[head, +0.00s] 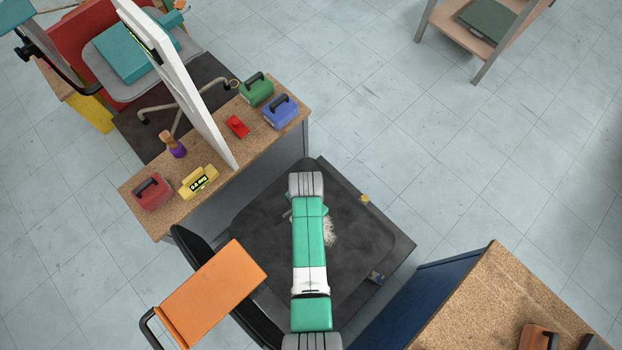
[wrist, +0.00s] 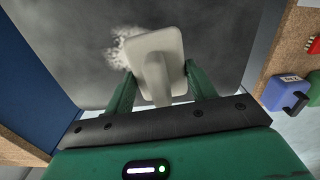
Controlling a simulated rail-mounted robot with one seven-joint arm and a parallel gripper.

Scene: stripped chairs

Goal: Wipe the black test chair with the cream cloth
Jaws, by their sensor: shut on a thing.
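The black test chair (head: 372,238) stands in the middle of the head view, its dark seat partly hidden under my arm. A pale, powdery patch (head: 330,229) lies on the seat and shows also in the wrist view (wrist: 122,48). My gripper (wrist: 158,78) is shut on the cream cloth (wrist: 155,50), which looks like a flat pad with a raised grip between the green fingers. The cloth is over the seat and covers part of the patch's edge. I cannot tell whether it touches the seat. In the head view my arm hides the cloth.
A cork-topped bench (head: 255,136) with several handled blocks and a white upright panel (head: 185,80) stands at upper left. An orange panel (head: 211,293) is near the chair's left side. Another cork-topped cabinet (head: 490,310) is at lower right.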

